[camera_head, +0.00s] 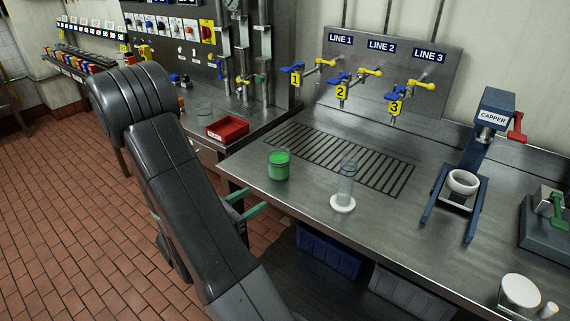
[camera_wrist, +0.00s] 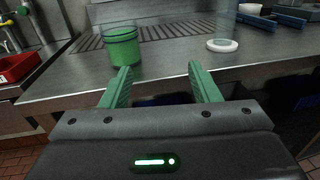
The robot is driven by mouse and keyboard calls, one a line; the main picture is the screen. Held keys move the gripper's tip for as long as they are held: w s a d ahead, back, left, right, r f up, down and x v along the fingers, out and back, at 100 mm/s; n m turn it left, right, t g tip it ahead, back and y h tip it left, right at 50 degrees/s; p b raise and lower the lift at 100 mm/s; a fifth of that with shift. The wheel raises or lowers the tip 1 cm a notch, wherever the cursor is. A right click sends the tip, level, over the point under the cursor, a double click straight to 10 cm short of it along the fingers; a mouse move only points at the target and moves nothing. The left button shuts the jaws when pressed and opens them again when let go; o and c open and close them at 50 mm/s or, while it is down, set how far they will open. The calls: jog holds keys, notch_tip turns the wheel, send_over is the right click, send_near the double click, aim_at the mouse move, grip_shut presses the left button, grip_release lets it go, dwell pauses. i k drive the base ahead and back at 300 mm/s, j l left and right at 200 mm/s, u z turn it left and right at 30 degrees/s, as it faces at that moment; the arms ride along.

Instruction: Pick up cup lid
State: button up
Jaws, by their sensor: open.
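The cup lid (camera_head: 343,203) is a flat white disc lying on the steel counter near its front edge. It also shows at the upper right of the wrist view (camera_wrist: 222,45). A clear, empty-looking cup (camera_head: 347,181) stands just behind it, its base partly hidden by the lid in the head view. My gripper (camera_head: 253,200) is at the counter's front edge, left of the lid. In the wrist view my gripper (camera_wrist: 160,70) has its two green fingers spread wide with nothing between them, and the lid lies beyond the right finger.
A cup of green liquid (camera_head: 278,167) stands near the counter edge, left of the lid. A drain grate (camera_head: 345,155), valve taps, a blue capper (camera_head: 490,125) and a red tray (camera_head: 228,129) are around. Bins (camera_head: 328,250) sit under the counter.

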aim_at(518, 287)
jog(key=k+l+z, duration=0.15)
jog(key=k+z, duration=0.25)
jog(key=k, duration=0.25)
jog(key=z, duration=0.45)
jog(key=j+z, duration=0.15)
jog(key=z, duration=0.3)
jog(key=j+z, duration=0.1)
jog(key=z, duration=0.8)
jog(key=i+j+z, duration=0.1)
jog(key=j, duration=0.25)
jog(key=i+j, duration=0.2)
jog(key=j, duration=0.15)
jog(key=z, duration=0.05)
